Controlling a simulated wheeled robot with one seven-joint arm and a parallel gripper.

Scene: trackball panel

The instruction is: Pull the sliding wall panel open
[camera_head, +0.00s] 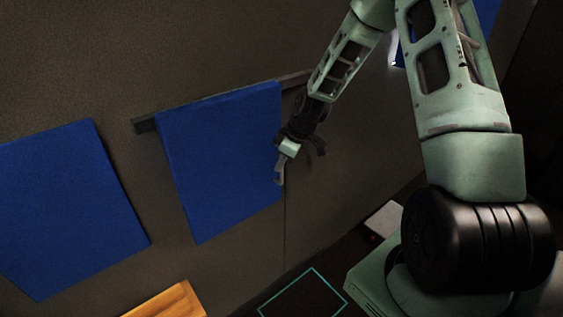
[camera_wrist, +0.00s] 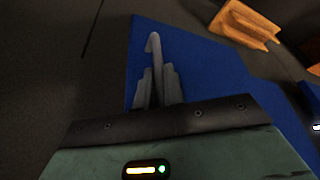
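The sliding panel (camera_head: 220,160) is a blue board hanging on a dark rail on the grey wall, in the middle of the head view. It also fills much of the wrist view (camera_wrist: 220,75). A thin grey handle (camera_head: 280,170) stands at its right edge. In the wrist view the handle (camera_wrist: 154,50) runs between my two fingers, its bent end showing beyond them. My gripper (camera_wrist: 158,85) appears shut on the handle, with a finger close on each side. In the head view my gripper (camera_head: 284,158) is at the panel's right edge, and the finger contact is too small to tell.
The rail (camera_head: 145,126) shows at both sides of the panel. Another blue panel (camera_head: 70,205) is on the wall to the left. An orange wooden object (camera_head: 168,302) is at the bottom. A teal outline (camera_head: 303,293) marks the dark floor. Bare wall lies right of the panel.

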